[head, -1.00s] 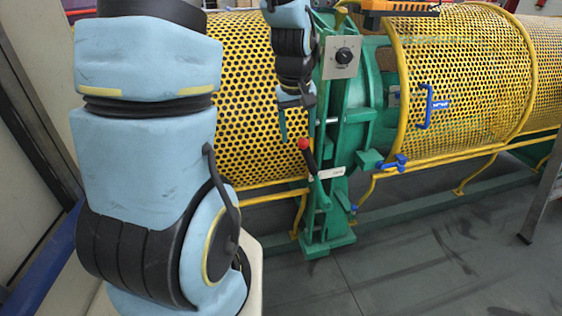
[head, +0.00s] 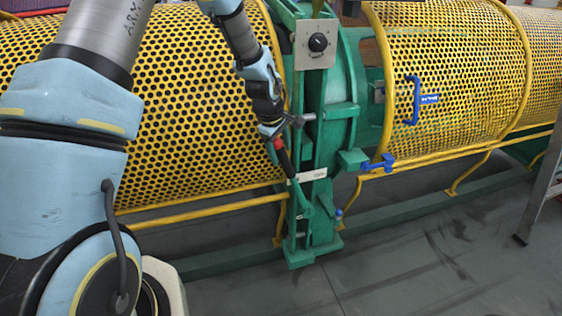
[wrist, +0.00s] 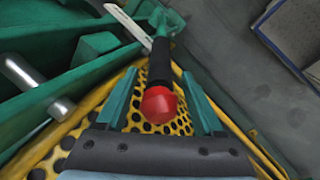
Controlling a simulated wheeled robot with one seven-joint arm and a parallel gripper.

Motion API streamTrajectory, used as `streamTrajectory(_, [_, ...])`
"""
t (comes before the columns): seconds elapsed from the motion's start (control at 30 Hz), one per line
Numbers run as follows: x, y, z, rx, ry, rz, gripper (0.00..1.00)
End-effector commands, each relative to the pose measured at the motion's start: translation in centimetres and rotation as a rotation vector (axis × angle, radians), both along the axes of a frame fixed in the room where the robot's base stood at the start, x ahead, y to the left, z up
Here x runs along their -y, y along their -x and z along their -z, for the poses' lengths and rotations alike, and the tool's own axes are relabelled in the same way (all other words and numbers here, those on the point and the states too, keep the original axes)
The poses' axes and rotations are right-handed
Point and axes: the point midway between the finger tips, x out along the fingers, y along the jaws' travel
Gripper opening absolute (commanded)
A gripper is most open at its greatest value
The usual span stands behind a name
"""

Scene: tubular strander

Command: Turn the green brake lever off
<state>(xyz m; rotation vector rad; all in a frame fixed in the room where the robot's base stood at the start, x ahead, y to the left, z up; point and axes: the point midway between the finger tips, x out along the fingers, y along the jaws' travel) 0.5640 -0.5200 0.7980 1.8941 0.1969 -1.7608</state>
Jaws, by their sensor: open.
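The brake lever (head: 286,160) has a black grip and a red ball knob (head: 279,143). It rises from a green part of the machine frame beside a white label plate (head: 307,175). My gripper (head: 276,137) is at the knob end of the lever. In the wrist view, the red knob (wrist: 159,105) and black grip (wrist: 161,64) lie between the two spread green fingers of my gripper (wrist: 158,78). A gap shows on each side of the knob, so the fingers appear not to touch it. The lever's lower pivot is partly hidden.
Yellow perforated guards (head: 180,110) stand behind and left of the lever, with another guard (head: 455,75) at right. A metal rod (wrist: 25,77) sticks out left of my fingers. A dial box (head: 317,43) is above. The grey floor in front is clear.

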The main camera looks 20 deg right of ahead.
Motion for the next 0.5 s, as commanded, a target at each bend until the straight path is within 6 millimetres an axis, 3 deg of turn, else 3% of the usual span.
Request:
streamTrajectory(0.2, [0.8,-0.5,3.6,-0.002,-0.002,0.0,0.69])
streamTrajectory(0.5, [1.4,-0.8,5.5,0.0,-0.001,0.0,0.69])
